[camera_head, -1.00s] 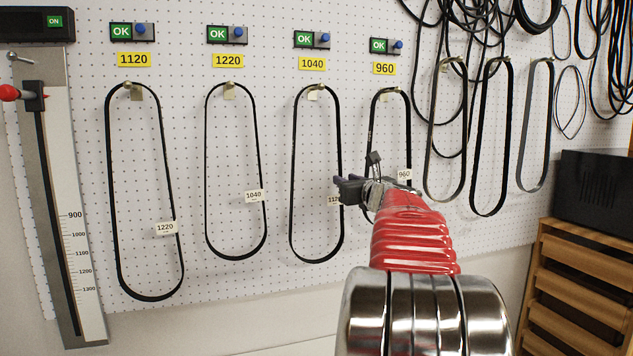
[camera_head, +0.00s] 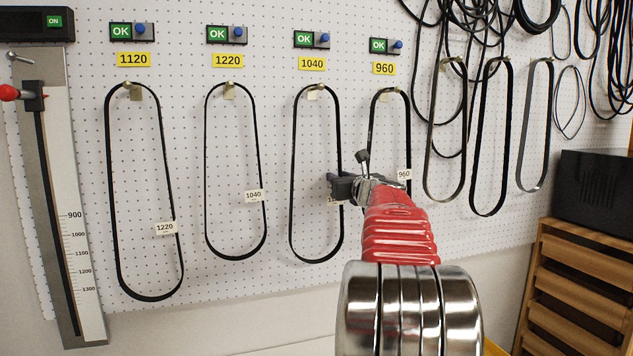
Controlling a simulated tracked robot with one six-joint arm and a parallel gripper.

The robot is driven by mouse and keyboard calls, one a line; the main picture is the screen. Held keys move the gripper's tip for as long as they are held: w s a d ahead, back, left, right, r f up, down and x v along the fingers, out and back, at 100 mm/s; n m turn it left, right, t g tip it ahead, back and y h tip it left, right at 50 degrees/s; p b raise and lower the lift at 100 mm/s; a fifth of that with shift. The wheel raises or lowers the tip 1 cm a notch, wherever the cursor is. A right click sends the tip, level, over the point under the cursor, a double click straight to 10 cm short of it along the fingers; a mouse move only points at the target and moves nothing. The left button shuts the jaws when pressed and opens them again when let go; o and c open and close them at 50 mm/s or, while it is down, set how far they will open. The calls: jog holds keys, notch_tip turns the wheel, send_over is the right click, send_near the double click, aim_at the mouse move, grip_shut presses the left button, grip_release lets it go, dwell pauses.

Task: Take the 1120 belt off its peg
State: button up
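The belt tagged 1120 (camera_head: 293,170) hangs in a long loop from the peg (camera_head: 315,92) under the yellow 1040 label (camera_head: 312,64). Its tag (camera_head: 332,202) is mostly hidden behind my gripper; it read "112" in the earlier frame. My gripper (camera_head: 335,186) overlaps the lower right strand of this belt. I cannot tell whether it touches the belt or whether its fingers are open or shut. Under the yellow 1120 label (camera_head: 133,60), the peg (camera_head: 132,92) holds a belt tagged 1220 (camera_head: 111,190).
A belt tagged 1040 (camera_head: 207,170) hangs under the 1220 label (camera_head: 227,61). A belt tagged 960 (camera_head: 409,130) hangs under the 960 label, close behind my wrist. More belts (camera_head: 480,140) hang to the right. A measuring gauge (camera_head: 75,230) stands at left, a wooden drawer unit (camera_head: 580,270) at right.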

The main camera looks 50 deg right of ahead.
grip_shut()
dwell(0.5)
jog(key=shift+s+a+r, duration=0.1)
jog(key=shift+s+r, duration=0.1)
jog(key=shift+r, duration=3.35)
jog(key=v, duration=1.9)
jog(key=shift+s, duration=0.3)
jog(key=shift+a, duration=0.15)
